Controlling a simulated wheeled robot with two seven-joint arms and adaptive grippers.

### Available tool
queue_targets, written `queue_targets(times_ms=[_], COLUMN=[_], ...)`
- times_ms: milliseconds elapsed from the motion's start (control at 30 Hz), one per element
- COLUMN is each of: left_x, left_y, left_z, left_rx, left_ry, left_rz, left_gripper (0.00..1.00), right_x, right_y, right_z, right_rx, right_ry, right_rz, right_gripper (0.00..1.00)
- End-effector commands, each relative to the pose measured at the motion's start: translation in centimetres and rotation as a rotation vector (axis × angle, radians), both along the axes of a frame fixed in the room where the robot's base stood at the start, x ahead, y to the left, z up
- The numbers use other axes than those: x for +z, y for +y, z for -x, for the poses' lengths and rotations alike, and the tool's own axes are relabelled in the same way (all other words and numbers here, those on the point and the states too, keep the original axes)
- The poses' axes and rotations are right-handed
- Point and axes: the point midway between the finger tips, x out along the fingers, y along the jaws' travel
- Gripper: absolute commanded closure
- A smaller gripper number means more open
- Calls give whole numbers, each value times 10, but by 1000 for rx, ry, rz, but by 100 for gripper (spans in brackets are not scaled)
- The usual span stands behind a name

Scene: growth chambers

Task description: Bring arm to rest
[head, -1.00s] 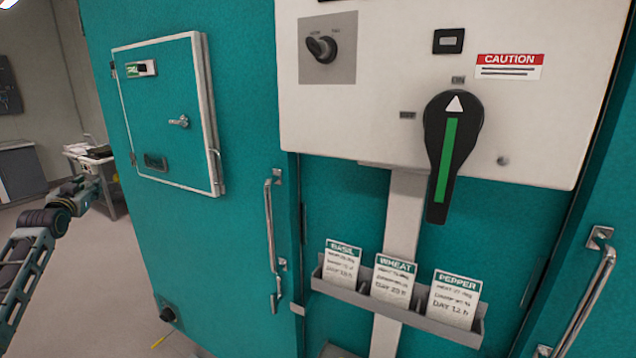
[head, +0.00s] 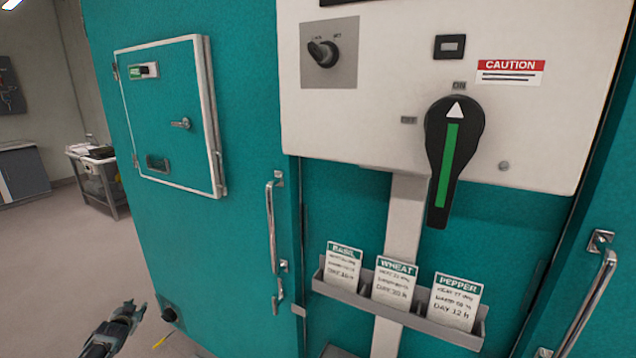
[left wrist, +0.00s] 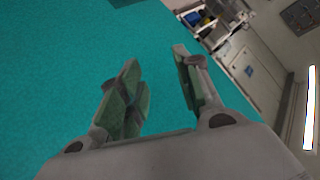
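My left gripper (head: 131,311) shows low at the left in the head view, above the floor and left of the teal chamber (head: 235,120). In the left wrist view its two fingers (left wrist: 158,80) stand apart with nothing between them, so it is open and empty. Beyond them are the teal chamber side and part of the room. My right gripper is in neither view.
A white panel carries a large black switch (head: 453,160) pointing up and a small knob (head: 323,53). Below is a card rack (head: 400,308). Door handles (head: 274,240) stick out. The floor (head: 65,260) at the left is clear. A cart (head: 103,178) stands behind.

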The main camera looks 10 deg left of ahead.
Motion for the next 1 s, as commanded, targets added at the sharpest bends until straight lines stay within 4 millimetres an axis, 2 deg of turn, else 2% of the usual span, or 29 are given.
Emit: queue_targets(times_ms=[33,100,267,500,700,1000], left_x=[-23,-51,-113,-199,-262,-342], left_y=[-9,-19,-45,-90,-130,-200], left_z=[9,21,52,107,160,250], left_rx=[-7,-16,-38,-71,-99,-135], left_ry=[33,75,171,309,415,559], left_rz=[2,4,11,34,64,134], left_gripper=[66,66,66,66,66,66], right_x=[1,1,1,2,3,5], right_y=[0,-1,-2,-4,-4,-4], right_z=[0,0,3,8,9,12], right_rx=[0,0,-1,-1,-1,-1], right_ry=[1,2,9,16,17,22], right_rz=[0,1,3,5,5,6], right_gripper=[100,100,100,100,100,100])
